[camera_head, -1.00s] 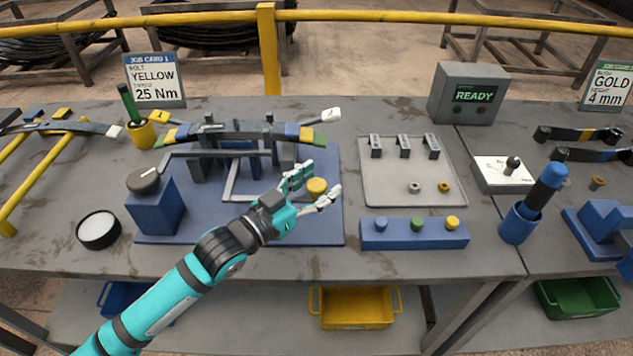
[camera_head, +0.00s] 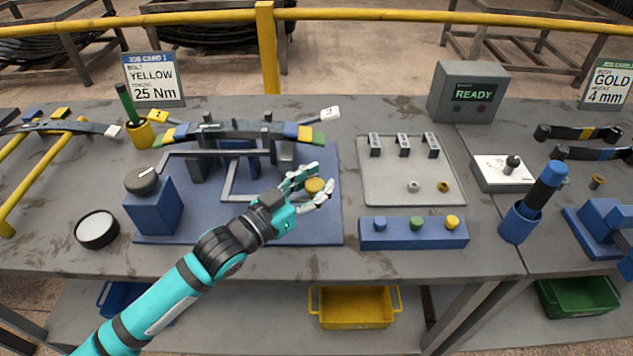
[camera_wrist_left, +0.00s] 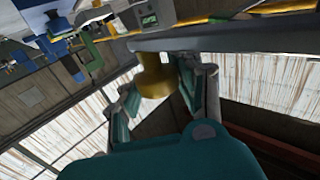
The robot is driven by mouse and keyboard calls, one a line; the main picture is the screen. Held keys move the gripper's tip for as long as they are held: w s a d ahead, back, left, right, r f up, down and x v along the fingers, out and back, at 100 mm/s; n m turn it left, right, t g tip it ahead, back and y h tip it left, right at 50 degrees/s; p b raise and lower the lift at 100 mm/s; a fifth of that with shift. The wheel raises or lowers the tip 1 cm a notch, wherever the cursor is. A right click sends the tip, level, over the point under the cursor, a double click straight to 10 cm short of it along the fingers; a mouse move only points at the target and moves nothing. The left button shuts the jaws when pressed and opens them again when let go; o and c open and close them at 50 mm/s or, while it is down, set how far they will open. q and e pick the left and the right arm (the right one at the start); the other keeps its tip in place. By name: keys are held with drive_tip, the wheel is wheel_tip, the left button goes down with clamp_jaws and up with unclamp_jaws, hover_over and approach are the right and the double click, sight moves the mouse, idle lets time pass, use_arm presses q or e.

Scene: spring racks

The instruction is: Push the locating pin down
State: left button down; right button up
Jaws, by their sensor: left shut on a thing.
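The yellow round knob, which looks like the head of the locating pin (camera_head: 315,186), stands at the right part of the blue fixture plate (camera_head: 322,228). My left gripper (camera_head: 313,188) has its fingers on both sides of the knob and is shut on it. In the left wrist view the yellow knob (camera_wrist_left: 155,77) sits between the fingers, under a grey bar. The shaft below the knob is hidden. My right gripper is not in view.
A leaf spring (camera_head: 240,130) lies across the fixture behind my gripper. A blue block with a dark knob (camera_head: 153,205) stands left. A blue box with coloured buttons (camera_head: 413,234) and a grey tray (camera_head: 385,185) lie right.

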use_arm(q)
wheel_tip(320, 180, down, 5)
drive_tip(key=shift+b, duration=0.9)
drive_tip(key=shift+r, duration=0.3)
drive_tip(key=c, duration=1.3)
unclamp_jaws()
drive_tip(key=shift+r, duration=0.1)
drive_tip(key=shift+o, duration=1.2)
drive_tip(key=shift+s+a+r, duration=0.1)
drive_tip(key=shift+s, duration=0.05)
drive_tip(key=shift+o, duration=0.9)
drive_tip(key=shift+s+a, duration=0.1)
